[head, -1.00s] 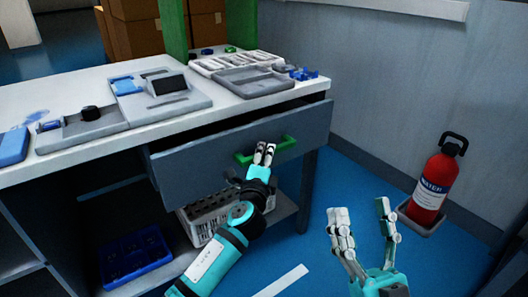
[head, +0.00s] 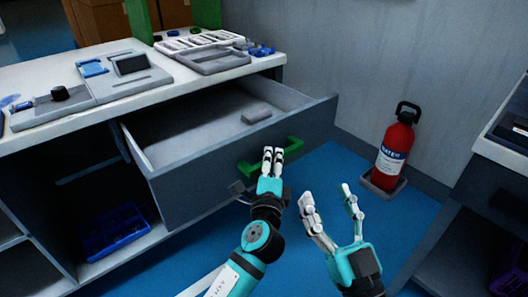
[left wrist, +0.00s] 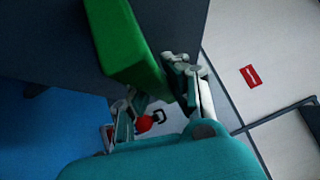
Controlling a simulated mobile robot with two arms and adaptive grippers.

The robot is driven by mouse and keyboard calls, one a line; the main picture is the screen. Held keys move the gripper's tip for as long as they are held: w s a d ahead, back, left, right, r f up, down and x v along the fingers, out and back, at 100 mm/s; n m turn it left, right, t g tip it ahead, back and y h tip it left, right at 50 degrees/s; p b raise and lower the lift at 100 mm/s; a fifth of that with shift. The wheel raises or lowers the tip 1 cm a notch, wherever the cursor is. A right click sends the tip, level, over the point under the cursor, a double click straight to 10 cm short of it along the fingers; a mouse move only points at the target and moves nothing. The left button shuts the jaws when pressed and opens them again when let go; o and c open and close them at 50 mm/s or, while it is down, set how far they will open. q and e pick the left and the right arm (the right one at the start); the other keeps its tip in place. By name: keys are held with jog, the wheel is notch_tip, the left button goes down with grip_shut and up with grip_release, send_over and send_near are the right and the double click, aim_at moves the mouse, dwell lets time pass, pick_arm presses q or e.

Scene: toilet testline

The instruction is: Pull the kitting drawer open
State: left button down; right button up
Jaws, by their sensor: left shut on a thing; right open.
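The grey kitting drawer (head: 220,172) stands well open under the white worktop, and its pale inside shows. A small grey block (head: 256,115) lies in it toward the right end. The green handle (head: 269,157) is on the drawer front. My left gripper (head: 272,157) is shut on the handle in the head view. In the left wrist view the green handle (left wrist: 126,45) runs down between the fingers of the left gripper (left wrist: 155,95), which partly hide it. My right gripper (head: 330,200) is open and empty, to the right of the handle and apart from it.
The white worktop (head: 110,110) carries trays and fixtures. A blue crate (head: 118,232) sits on the low shelf at left. A red fire extinguisher (head: 395,150) stands by the wall at right. Dark shelving (head: 480,210) stands at the right edge. Blue floor is free before the drawer.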

pick_arm(q)
jog(key=shift+s+d+f, duration=0.1)
jog(key=shift+s+f, duration=0.15)
jog(key=shift+f, duration=0.1)
jog(key=c, duration=1.4)
grip_release()
jog(key=shift+o, duration=0.3)
jog(key=shift+r, duration=0.1)
jog(key=shift+s, duration=0.1)
jog(key=v, duration=1.1)
jog(key=shift+s, duration=0.45)
